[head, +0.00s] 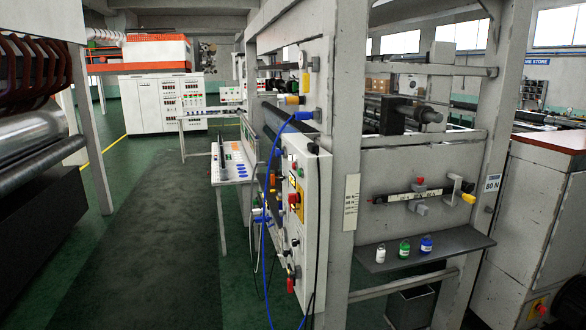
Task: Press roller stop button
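A tall white control box (313,232) is mounted on the near side of the grey machine frame (343,130), seen at a steep angle. A red button (293,199) stands out from it beside a yellow plate (300,203). Smaller controls sit above and below, and a red-tipped part (291,285) is near the bottom. I cannot read any labels, so I cannot tell which control is the roller stop button. Neither of my grippers is in view.
A blue cable (265,215) hangs across the box's left side. A dark shelf (400,262) holds white, green and blue bottles. A white cabinet (535,215) stands at right with another red button (541,309). The green floor (150,230) on the left is open.

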